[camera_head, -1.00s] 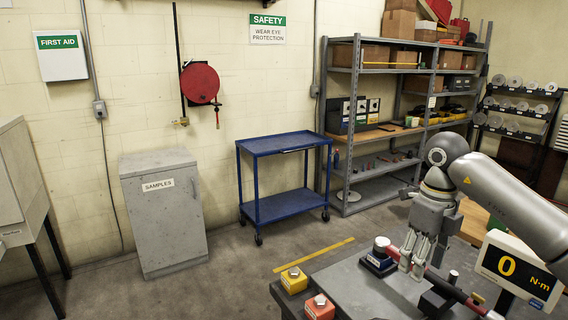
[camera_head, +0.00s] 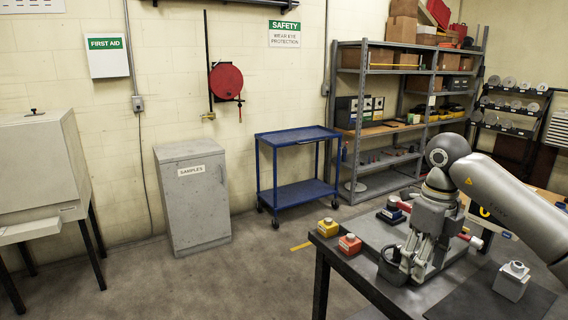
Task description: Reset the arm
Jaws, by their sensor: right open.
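My right arm comes in from the right edge, and its gripper (camera_head: 408,264) points down over the grey bench plate (camera_head: 372,232). The jaws are open, and I see nothing held between them. A dark rounded object (camera_head: 386,268) shows beside the fingers; whether they touch cannot be told. A red-handled tool (camera_head: 471,241) is partly hidden by my arm. My left gripper is not in view.
A yellow block (camera_head: 328,228) and a red-orange block (camera_head: 350,244) stand at the bench's left edge. A grey block with a pale top (camera_head: 512,281) stands on a dark mat (camera_head: 470,300). A blue cart (camera_head: 297,138) and grey samples cabinet (camera_head: 194,200) stand behind open floor.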

